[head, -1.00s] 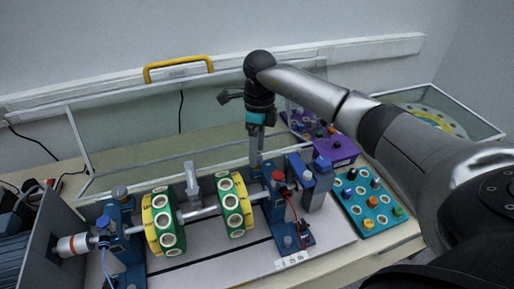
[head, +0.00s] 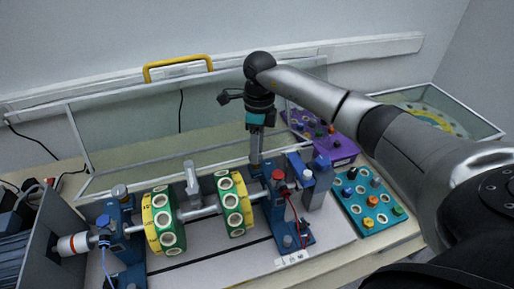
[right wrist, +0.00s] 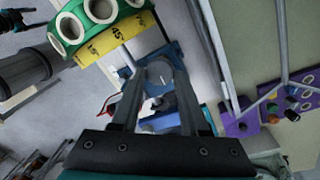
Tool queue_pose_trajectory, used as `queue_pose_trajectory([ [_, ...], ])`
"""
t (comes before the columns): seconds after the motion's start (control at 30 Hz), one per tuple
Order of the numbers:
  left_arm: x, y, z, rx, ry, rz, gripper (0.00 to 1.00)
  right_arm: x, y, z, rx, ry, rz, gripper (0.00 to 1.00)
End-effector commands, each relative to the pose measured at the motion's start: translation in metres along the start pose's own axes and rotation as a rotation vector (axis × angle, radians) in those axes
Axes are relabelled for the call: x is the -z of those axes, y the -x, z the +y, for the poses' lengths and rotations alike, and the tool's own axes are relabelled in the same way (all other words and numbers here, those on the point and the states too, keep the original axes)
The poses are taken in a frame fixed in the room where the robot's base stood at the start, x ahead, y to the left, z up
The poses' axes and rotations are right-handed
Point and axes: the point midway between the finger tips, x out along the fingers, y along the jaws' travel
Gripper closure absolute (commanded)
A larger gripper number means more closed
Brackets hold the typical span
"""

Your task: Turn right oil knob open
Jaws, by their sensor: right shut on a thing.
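The right bearing block (head: 275,212) is blue and stands at the right end of the shaft. My right gripper (head: 256,164) points down at the top of this block, with its fingers shut on the oil knob there. In the head view the fingers hide most of the knob. In the right wrist view a round grey knob (right wrist: 160,74) shows between the fingertips of my right gripper (right wrist: 157,80). A red-capped part (head: 278,175) is close beside the fingers. My left gripper is not in view.
Two green-and-yellow discs (head: 232,204) sit on the shaft left of the gripper. A teal panel (head: 368,200) with knobs and a purple panel (head: 338,152) lie to the right. A clear guard with a yellow handle (head: 178,66) stands behind.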

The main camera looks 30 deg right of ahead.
Motion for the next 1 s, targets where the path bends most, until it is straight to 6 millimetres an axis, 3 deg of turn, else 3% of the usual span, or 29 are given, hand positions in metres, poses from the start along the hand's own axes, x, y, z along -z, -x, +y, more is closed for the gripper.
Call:
queue_pose_trajectory([
  [0.47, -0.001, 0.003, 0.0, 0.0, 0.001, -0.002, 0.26, 0.0, 0.001, 0.001, -0.002, -0.066, -0.006, 1.0],
  [1.0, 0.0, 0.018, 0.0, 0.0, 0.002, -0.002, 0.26, 0.002, 0.002, 0.002, -0.001, -0.514, -0.056, 1.0],
])
